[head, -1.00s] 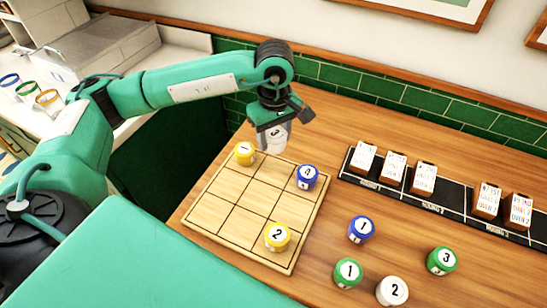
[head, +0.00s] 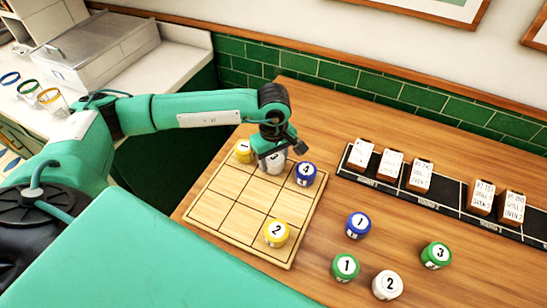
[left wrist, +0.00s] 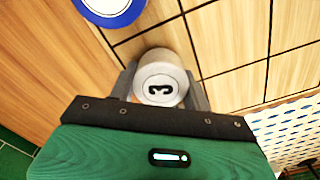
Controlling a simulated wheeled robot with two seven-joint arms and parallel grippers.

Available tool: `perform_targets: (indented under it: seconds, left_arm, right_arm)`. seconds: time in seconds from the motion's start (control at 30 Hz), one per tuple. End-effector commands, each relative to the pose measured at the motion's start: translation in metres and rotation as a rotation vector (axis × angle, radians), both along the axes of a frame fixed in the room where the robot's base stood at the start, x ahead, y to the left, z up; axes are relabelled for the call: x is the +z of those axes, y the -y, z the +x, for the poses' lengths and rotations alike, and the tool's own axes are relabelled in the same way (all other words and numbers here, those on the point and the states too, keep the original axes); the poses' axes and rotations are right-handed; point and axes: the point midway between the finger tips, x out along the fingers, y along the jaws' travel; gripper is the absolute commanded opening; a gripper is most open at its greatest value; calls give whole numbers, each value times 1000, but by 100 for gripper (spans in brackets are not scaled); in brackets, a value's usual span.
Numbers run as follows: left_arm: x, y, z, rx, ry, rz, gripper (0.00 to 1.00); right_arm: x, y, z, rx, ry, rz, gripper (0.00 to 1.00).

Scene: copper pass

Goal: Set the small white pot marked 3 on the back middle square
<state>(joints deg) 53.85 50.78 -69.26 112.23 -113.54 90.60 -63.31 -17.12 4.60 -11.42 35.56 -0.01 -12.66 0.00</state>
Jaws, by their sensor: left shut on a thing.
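The small white pot marked 3 (head: 275,163) is between the fingers of my left gripper (head: 270,153), over the back middle square of the wooden board (head: 222,210). In the left wrist view the white pot (left wrist: 158,80) shows its 3, with a grey finger on each side of it. The left gripper (left wrist: 160,88) is shut on it. Whether the pot's base touches the board cannot be told. A yellow pot marked 1 (head: 243,151) is on the back left square, and a blue pot marked 4 (head: 305,174) is on the back right square. My right gripper is not in view.
A yellow pot marked 2 (head: 276,233) stands on the board's front right square. Right of the board stand a blue pot 1 (head: 358,225), a green pot 1 (head: 345,267), a white pot 2 (head: 387,285) and a green pot 3 (head: 435,255). A black rack (head: 450,202) holds cards behind.

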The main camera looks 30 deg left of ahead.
Motion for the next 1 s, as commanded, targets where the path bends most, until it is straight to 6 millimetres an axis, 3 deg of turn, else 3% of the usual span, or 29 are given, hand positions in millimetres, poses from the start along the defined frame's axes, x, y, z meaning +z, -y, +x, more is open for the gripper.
perform_targets:
  seconds: [0.07, 0.1, 0.2, 0.6, 0.67, 1.0]
  left_arm:
    - [-3, 0, 0, 0, 1, -1, 23]
    - [-3, 0, 0, 0, 0, 0, 51]
    - [-2, 0, 0, 0, 0, 0, 70]
    - [3, 0, 0, 0, 0, 0, 71]
    - [7, 0, 1, 0, 4, -1, 71]
    - [79, 1, 1, -1, 5, -1, 71]
  right_arm:
    - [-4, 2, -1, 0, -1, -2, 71]
    - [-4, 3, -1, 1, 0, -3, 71]
    - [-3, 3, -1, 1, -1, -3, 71]
    - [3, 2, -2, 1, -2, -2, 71]
    - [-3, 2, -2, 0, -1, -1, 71]
    - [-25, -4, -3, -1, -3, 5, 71]
